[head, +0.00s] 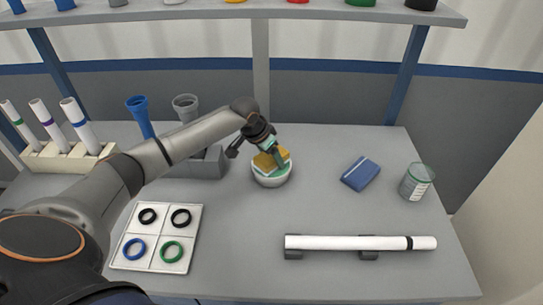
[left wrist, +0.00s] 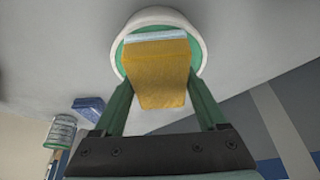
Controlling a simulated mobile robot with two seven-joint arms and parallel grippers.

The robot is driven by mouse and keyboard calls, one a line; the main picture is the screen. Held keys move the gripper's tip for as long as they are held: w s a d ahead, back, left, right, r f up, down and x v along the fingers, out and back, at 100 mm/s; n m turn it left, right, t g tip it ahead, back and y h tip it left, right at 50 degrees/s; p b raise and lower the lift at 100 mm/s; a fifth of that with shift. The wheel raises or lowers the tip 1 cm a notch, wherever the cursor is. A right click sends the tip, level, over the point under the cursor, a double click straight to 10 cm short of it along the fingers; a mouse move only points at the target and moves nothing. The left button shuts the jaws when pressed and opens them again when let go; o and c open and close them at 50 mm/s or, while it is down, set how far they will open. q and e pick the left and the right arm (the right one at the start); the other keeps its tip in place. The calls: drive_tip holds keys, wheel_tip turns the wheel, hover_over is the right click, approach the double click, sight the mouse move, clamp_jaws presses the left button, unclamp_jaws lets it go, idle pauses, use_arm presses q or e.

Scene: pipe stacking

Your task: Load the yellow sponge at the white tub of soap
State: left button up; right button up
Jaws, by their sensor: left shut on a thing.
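The white tub (head: 272,180) stands near the middle of the table, with green inside its rim. It also shows at the top of the left wrist view (left wrist: 193,32). The yellow sponge (head: 267,161) has a pale layer along one side and is at the mouth of the tub. My left gripper (head: 272,157) is shut on the sponge, with a finger on each side in the left wrist view (left wrist: 160,80). The sponge's pale edge overlaps the tub's green inside; I cannot tell whether it touches. My right gripper is not in view.
A blue block (head: 361,174) and a clear jar (head: 416,182) stand to the right. A white pipe (head: 350,243) lies on supports in front. A white tray of rings (head: 157,260) and a rack of tubes (head: 57,158) are at left. Bare table surrounds the tub's right side.

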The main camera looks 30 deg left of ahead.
use_arm(q)
drive_tip(key=shift+r+p, duration=2.4)
drive_tip(key=shift+p, duration=0.4)
drive_tip(key=shift+r, duration=1.1)
